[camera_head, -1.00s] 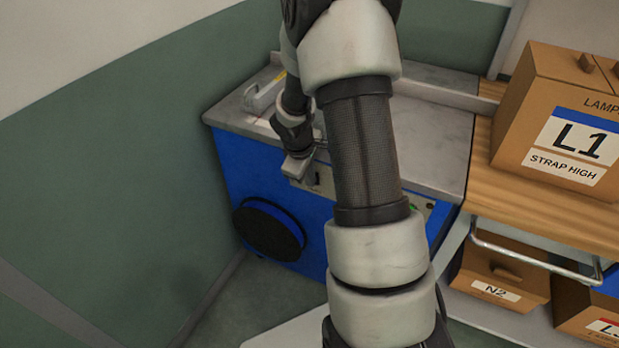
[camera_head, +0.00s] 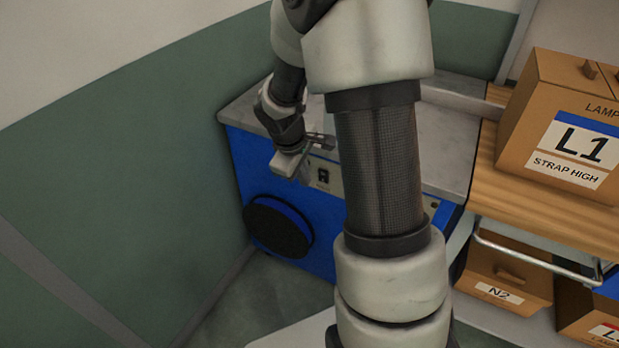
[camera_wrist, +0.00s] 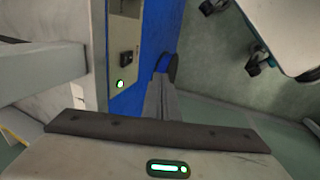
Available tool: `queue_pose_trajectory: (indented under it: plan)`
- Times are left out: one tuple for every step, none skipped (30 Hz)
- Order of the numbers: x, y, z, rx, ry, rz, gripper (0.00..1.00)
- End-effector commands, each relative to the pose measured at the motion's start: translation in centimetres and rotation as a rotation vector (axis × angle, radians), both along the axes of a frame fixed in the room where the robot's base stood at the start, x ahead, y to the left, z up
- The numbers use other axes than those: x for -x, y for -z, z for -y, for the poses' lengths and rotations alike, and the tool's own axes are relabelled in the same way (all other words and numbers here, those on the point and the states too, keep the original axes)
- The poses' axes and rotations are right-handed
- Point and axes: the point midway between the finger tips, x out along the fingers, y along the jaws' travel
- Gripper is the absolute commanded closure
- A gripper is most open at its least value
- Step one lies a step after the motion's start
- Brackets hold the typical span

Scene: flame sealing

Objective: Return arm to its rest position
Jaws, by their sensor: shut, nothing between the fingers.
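My arm (camera_head: 380,165) crosses the middle of the head view, bent, its far end reaching down at the blue machine's front. My gripper (camera_wrist: 162,98) is shut and empty; its fingers show close together in the wrist view. In the head view its pale hand (camera_head: 289,161) is by the front edge of the machine's worktop, beside the switch panel. I cannot tell its exact gap from the machine. The blue machine (camera_head: 257,170) has a grey worktop (camera_head: 449,150), a black round disc (camera_head: 278,228) and a panel with a black switch (camera_head: 323,175). A green lamp (camera_wrist: 120,84) is lit on the panel.
A wooden bench (camera_head: 545,195) at the right bears a brown L1 box (camera_head: 560,125). Below it are an N2 box (camera_head: 507,275) and another box (camera_head: 595,325). A green-and-white wall (camera_head: 120,180) stands at the left. Open floor (camera_head: 265,300) lies before the machine.

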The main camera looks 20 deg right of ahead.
Motion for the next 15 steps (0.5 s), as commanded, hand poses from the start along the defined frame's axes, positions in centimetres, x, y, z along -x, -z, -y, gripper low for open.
queue_pose_trajectory:
  plan:
    - [0.2,-0.48,-0.24,0.0,0.0,0.0,1.0]
    - [0.28,-0.61,-0.33,-0.001,0.0,-0.001,1.0]
    - [0.35,-0.75,-0.43,-0.001,0.0,-0.001,1.0]
    - [0.38,-0.84,-0.48,-0.001,0.0,-0.001,1.0]
    - [0.41,-0.89,-0.51,-0.001,0.0,-0.001,1.0]
    - [0.43,-0.92,-0.54,-0.001,0.0,-0.001,1.0]
    - [0.44,-0.92,-0.55,-0.001,0.0,-0.001,1.0]
    - [0.44,-0.92,-0.55,-0.001,0.0,-0.001,1.0]
    - [0.44,-0.91,-0.56,-0.001,0.0,-0.001,1.0]
    - [0.44,-0.9,-0.55,-0.001,0.0,-0.001,1.0]
    - [0.44,-0.89,-0.55,-0.001,0.0,-0.001,1.0]
    - [0.44,-0.89,-0.55,-0.001,0.0,-0.001,1.0]
    - [0.44,-0.88,-0.55,-0.001,0.0,-0.001,1.0]
    - [0.43,-0.88,-0.54,-0.001,0.0,-0.001,1.0]
    - [0.43,-0.88,-0.54,-0.001,0.0,-0.001,1.0]
